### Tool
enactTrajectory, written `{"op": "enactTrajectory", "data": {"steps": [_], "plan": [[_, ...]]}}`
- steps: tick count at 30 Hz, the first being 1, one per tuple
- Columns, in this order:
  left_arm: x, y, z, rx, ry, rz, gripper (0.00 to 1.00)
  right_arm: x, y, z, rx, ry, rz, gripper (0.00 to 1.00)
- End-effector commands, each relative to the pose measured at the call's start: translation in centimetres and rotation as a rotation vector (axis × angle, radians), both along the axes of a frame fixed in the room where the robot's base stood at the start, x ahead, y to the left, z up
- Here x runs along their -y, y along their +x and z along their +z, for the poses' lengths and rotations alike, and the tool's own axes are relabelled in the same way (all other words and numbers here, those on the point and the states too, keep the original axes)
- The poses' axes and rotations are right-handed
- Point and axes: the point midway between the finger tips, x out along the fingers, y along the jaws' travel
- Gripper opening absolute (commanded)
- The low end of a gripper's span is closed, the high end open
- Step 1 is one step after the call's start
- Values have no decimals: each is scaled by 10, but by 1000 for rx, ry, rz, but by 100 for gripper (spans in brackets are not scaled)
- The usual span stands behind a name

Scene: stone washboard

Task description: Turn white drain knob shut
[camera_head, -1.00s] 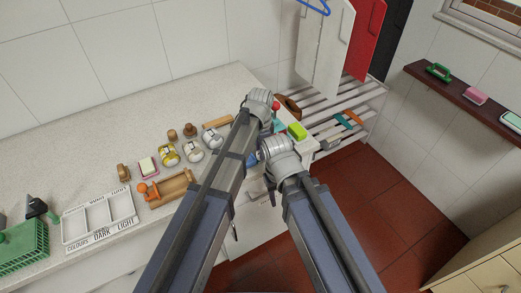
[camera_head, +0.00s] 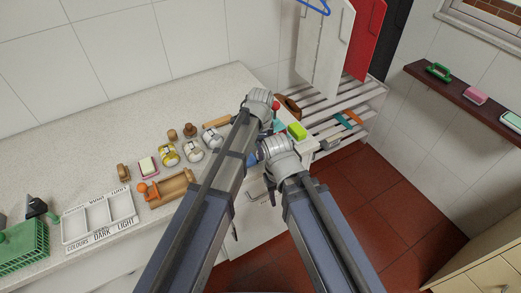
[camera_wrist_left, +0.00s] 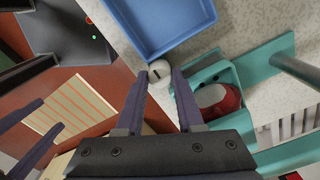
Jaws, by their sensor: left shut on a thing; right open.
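The white drain knob (camera_wrist_left: 159,68) is round with a short dark mark on its face. It shows in the left wrist view beside the corner of a blue tray (camera_wrist_left: 196,23). My left gripper (camera_wrist_left: 160,82) has one finger on each side of the knob and is shut on it. In the head view the knob and my left fingers are hidden behind my left arm. My right gripper (camera_wrist_left: 48,111) is open, with its dark fingers at the left of the left wrist view.
A teal frame (camera_wrist_left: 268,58) holding a red rounded thing (camera_wrist_left: 218,98) stands close to my left gripper's right finger. Jars, wooden pieces and a white sorting tray (camera_head: 97,218) sit on the counter (camera_head: 70,170). A slatted rack (camera_head: 345,105) stands at the counter's far end.

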Motion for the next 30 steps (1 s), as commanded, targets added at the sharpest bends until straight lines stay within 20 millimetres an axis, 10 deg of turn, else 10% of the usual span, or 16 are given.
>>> {"op": "enactTrajectory", "data": {"steps": [3, 4, 12, 30], "plan": [[0, 0, 0, -1, 0, -2, 0, 0, 0, 0, 0, 0, 0, 50], [0, 0, 0, -1, 0, -1, 38, 0, 0, 0, 0, 0, 0, 50], [0, 0, 0, 0, 0, 0, 66, 0, 0, 0, 0, 0, 0, 50], [0, 1, 0, 0, 0, 230, 66, 0, 0, 0, 0, 0, 0, 50]]}}
